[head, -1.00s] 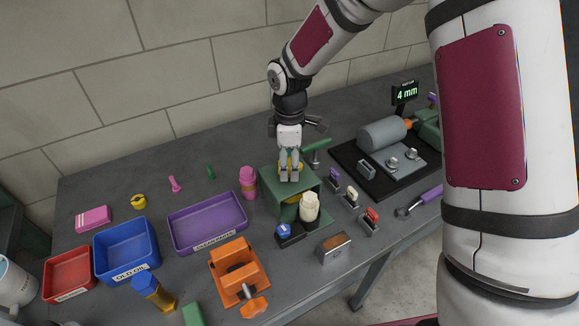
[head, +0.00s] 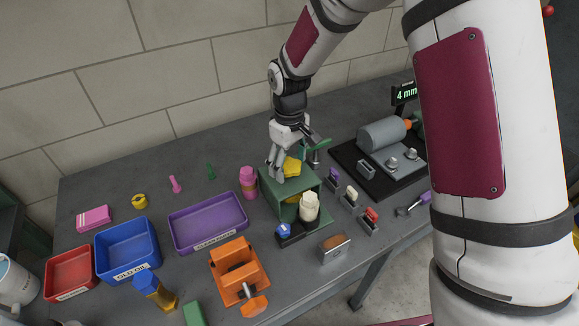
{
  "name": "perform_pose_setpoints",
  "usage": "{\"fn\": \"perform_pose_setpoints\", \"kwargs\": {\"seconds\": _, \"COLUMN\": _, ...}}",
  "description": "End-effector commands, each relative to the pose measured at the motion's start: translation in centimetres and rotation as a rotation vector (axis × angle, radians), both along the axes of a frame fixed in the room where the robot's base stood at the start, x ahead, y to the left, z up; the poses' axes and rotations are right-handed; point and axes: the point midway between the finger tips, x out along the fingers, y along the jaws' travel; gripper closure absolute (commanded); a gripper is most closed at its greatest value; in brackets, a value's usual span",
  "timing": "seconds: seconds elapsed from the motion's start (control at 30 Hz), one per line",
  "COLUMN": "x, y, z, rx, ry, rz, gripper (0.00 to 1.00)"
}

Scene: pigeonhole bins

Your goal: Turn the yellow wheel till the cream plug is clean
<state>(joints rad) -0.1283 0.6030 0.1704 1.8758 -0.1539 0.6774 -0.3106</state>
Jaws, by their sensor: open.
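More yellow shows inside the stand, behind the plug. My gripper (head: 281,170) is open above the stand, pointing down, with its fingers at the left side of the wheel. I cannot tell whether a finger touches the wheel. Part of the wheel's far side is hidden by the gripper.
A blue-capped item (head: 284,230) sits on a dark base left of the plug. A pink bottle (head: 248,181) stands close left of the stand. Small holders with a purple piece (head: 333,179) and a red piece (head: 371,215) stand to the right. A purple tray (head: 178,234) lies left.

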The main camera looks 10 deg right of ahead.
Motion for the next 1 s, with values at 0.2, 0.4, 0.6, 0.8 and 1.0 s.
{"fn": "perform_pose_setpoints", "kwargs": {"seconds": 0.2, "x": 0.0, "y": 0.0, "z": 2.3, "rx": 0.002, "ry": -0.005, "rz": 0.001, "gripper": 0.32}}
{"fn": "perform_pose_setpoints", "kwargs": {"seconds": 0.4, "x": 0.0, "y": 0.0, "z": 4.4, "rx": 0.002, "ry": -0.004, "rz": 0.001, "gripper": 0.32}}
{"fn": "perform_pose_setpoints", "kwargs": {"seconds": 0.6, "x": 0.0, "y": 0.0, "z": 5.9, "rx": 0.001, "ry": -0.002, "rz": 0.001, "gripper": 0.32}}
{"fn": "perform_pose_setpoints", "kwargs": {"seconds": 0.8, "x": 0.0, "y": 0.0, "z": 6.0, "rx": 0.001, "ry": -0.002, "rz": 0.002, "gripper": 0.32}}
{"fn": "perform_pose_setpoints", "kwargs": {"seconds": 1.0, "x": 0.1, "y": 0.0, "z": 6.2, "rx": 0.001, "ry": -0.003, "rz": 0.001, "gripper": 0.32}}
